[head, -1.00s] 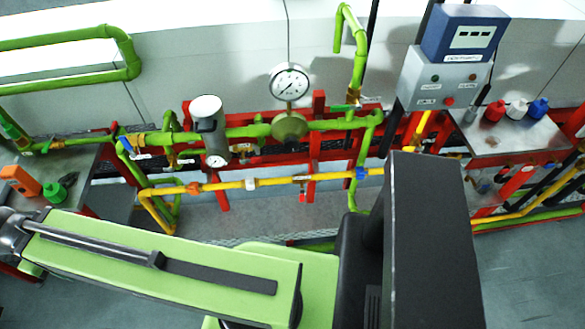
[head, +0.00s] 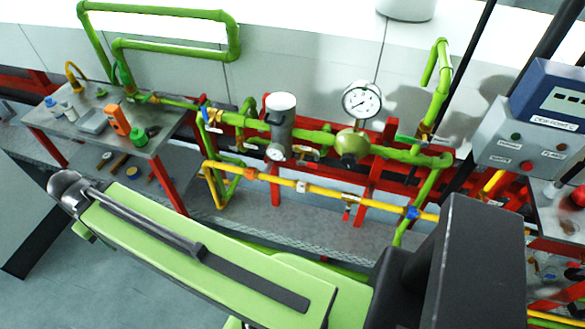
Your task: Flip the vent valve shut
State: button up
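No label in view names the vent valve, so I cannot tell which valve it is. A blue-handled valve (head: 210,117) is at the left end of the green pipe run. A green-handled valve (head: 413,141) is on the right part of that run. A small red-handled valve (head: 347,212) hangs on the yellow pipe. My green arm crosses the foreground, in front of the lower part of the rack. Its far end is a grey rounded joint at the left. I see no gripper fingers.
A pressure gauge (head: 362,101) and a grey cylinder (head: 281,122) sit on the green pipe. A metal side table (head: 75,128) with bottles and an orange device (head: 117,119) stands left. A blue-grey control box (head: 530,135) is at right. Open floor (head: 95,265) shows lower left.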

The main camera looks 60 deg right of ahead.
aim_at(299, 162)
jog(key=u, duration=1.35)
jog(key=i, duration=1.35)
jog(key=z, duration=4.85)
jog(key=i, duration=0.5)
jog(key=z, duration=0.2)
